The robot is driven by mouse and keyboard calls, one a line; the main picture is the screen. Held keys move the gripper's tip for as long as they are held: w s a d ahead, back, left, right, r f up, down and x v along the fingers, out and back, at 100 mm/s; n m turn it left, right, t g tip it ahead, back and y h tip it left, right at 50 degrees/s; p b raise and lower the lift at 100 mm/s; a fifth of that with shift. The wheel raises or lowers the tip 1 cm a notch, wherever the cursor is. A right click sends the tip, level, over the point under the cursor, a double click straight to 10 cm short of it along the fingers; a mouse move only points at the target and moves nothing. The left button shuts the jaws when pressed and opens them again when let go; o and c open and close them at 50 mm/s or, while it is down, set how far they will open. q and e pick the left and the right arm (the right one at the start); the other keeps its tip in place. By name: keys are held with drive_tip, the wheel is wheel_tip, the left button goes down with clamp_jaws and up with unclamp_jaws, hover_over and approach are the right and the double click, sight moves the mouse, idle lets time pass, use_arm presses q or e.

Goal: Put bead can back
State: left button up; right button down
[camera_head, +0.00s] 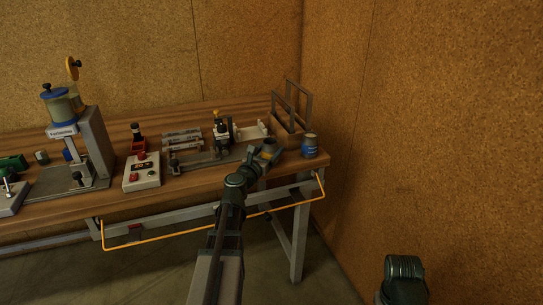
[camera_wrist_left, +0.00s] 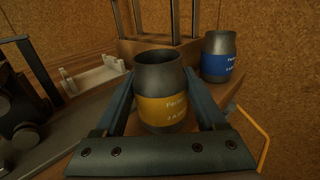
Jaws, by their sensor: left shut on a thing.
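A dark can with a yellow label band (camera_wrist_left: 163,92) stands upright between the fingers of my left gripper (camera_wrist_left: 166,100), which is shut on it. Its top is open and its label text is too small to read. In the head view the left gripper (camera_head: 267,150) is over the bench's right front part, with the can partly hidden by the hand. I cannot tell whether the can's base touches the bench. A similar can with a blue label (camera_wrist_left: 217,58) stands apart at the bench's right end; it also shows in the head view (camera_head: 309,146). My right gripper is not in view.
An open metal frame rack (camera_head: 291,106) stands at the back right corner, behind the cans. A white bracket (camera_head: 250,131) lies left of it. A control box with red buttons (camera_head: 142,172) and a press (camera_head: 95,140) stand farther left. An orange rail (camera_head: 215,235) runs along the bench front.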

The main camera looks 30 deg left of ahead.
use_arm(q)
drive_tip(key=shift+f, duration=0.15)
drive_tip(key=o, duration=1.5)
drive_tip(key=shift+o, duration=0.2)
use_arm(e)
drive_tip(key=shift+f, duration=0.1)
use_arm(q)
drive_tip(key=shift+s+r, duration=0.1)
drive_tip(key=shift+r, duration=0.15)
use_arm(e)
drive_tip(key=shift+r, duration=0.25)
